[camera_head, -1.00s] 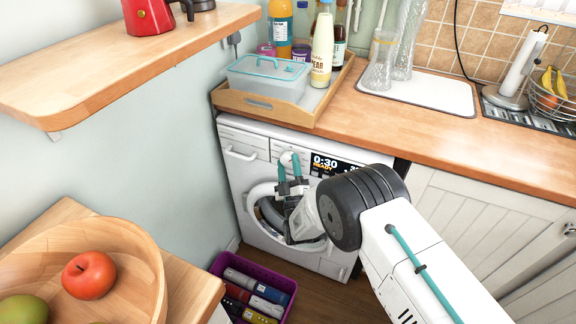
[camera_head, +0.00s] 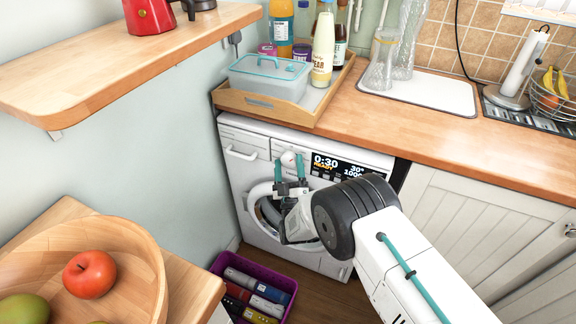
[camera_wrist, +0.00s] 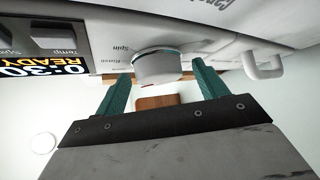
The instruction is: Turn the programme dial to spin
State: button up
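The programme dial (camera_head: 288,157) is a round white knob on the front panel of the white washing machine (camera_head: 236,180). In the wrist view, which is upside down, the dial (camera_wrist: 157,68) has printed labels around it, "Spin" and "Rinse" among them. I cannot make out where its pointer is. My gripper (camera_head: 289,167) is open, with its two teal fingers just below the dial in the head view. In the wrist view the fingertips of my gripper (camera_wrist: 161,76) stand on either side of the dial with gaps between. The display (camera_head: 340,167) reads 0:30 and READY.
The drawer handle (camera_head: 240,153) juts out left of the dial. The worktop (camera_head: 440,130) overhangs above, with a wooden tray (camera_head: 262,107) on it. A purple crate (camera_head: 287,306) stands on the floor below. A wooden shelf (camera_head: 130,70) is at upper left.

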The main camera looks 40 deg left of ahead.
jog(key=v, duration=0.8)
